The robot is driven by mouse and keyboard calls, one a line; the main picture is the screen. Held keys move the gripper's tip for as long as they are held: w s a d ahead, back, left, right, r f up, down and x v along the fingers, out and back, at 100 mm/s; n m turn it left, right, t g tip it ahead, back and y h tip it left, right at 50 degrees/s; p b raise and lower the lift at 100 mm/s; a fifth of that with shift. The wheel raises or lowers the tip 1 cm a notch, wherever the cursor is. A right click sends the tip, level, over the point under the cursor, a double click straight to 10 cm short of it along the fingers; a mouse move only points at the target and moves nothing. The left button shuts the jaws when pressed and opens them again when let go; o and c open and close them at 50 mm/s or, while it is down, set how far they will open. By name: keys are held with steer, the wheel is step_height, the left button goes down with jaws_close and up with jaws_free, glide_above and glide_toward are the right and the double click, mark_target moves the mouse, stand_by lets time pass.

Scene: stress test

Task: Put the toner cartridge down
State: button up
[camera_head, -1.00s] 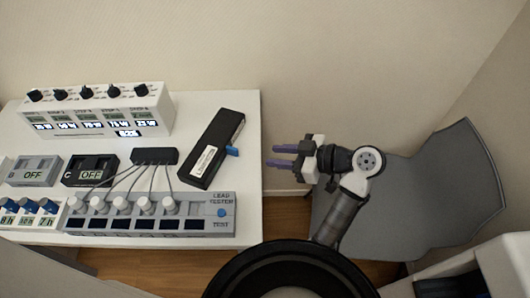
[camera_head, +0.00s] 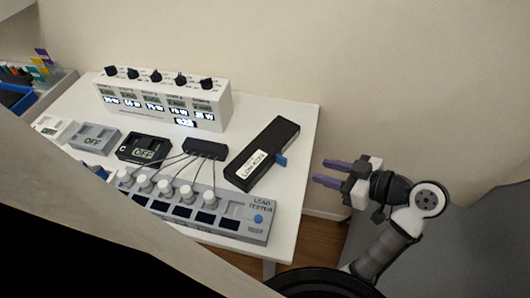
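The toner cartridge (camera_head: 276,140) is a long black block with a white label and a blue tab on its right side. It lies flat on the white table (camera_head: 301,118), near the table's right edge. My gripper (camera_head: 322,171) is to the right of the cartridge, just beyond the table edge. Its two purple fingers point left and are spread apart with nothing between them. It is not touching the cartridge.
A white box with knobs and displays (camera_head: 160,104) stands at the back of the table. A grey lead tester (camera_head: 240,217) with cables to a black block (camera_head: 205,148) is at the front. A grey chair (camera_head: 470,240) is at right.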

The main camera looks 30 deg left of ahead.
steer(key=b+x, duration=0.2)
steer(key=x, duration=0.4)
steer(key=shift+a, duration=0.15)
steer(key=shift+w+p+x, duration=0.25)
steer(key=shift+p+x, duration=0.2)
steer(key=shift+x, duration=1.1)
steer(key=shift+w+p+x, duration=0.2)
steer(key=shift+p+x, duration=0.2)
steer(key=shift+x, duration=1.2)
steer(key=shift+f, duration=0.2)
steer(key=shift+c, duration=0.2)
jaws_close()
steer(key=shift+r, duration=0.1)
